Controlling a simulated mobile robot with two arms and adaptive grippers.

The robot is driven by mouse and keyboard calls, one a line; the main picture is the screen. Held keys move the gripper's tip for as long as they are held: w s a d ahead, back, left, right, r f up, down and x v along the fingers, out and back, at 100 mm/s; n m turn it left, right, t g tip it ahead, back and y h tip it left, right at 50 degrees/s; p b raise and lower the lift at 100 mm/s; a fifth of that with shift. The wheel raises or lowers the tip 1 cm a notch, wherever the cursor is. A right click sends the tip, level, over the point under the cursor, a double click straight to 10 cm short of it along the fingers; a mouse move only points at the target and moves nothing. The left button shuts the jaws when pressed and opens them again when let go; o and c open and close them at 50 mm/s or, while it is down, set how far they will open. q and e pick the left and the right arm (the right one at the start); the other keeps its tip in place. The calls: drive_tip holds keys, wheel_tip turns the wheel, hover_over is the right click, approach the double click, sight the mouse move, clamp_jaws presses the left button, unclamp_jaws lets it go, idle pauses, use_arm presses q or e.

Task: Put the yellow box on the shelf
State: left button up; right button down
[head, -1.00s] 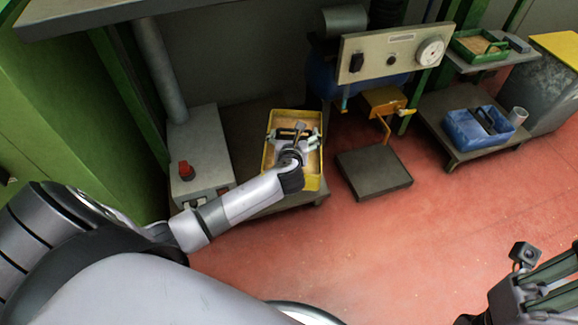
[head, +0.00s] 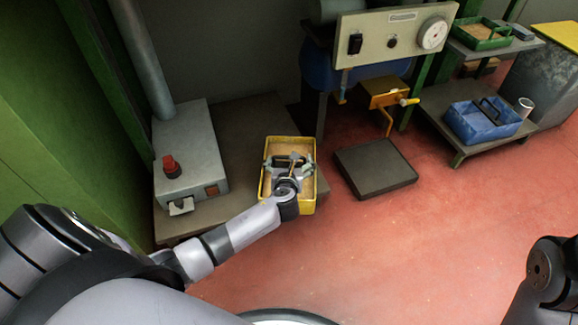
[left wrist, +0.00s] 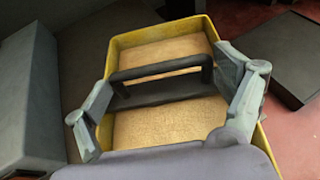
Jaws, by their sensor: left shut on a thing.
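The yellow box (head: 265,188) is an open tray with cork-coloured contents and a dark bar handle (left wrist: 165,75) across it. In the head view it is at the front right part of a low grey platform. My left gripper (head: 289,161) is over the box, its fingers at either end of the handle, shut on it. I cannot tell whether the box is clear of the platform. A grey shelf with green posts stands at the right, with an upper board (head: 470,53) and a lower board (head: 440,130). My right gripper is out of view; only part of that arm shows.
A green box (head: 483,43) sits on the upper board. A blue box (head: 462,128) and a pale cup (head: 524,106) are on the lower board. A grey unit with a red button (head: 171,167) is left. Red floor in front is clear.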

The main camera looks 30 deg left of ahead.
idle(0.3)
use_arm(q)
drive_tip(key=o, duration=1.5)
drive_tip(key=shift+f, duration=0.1)
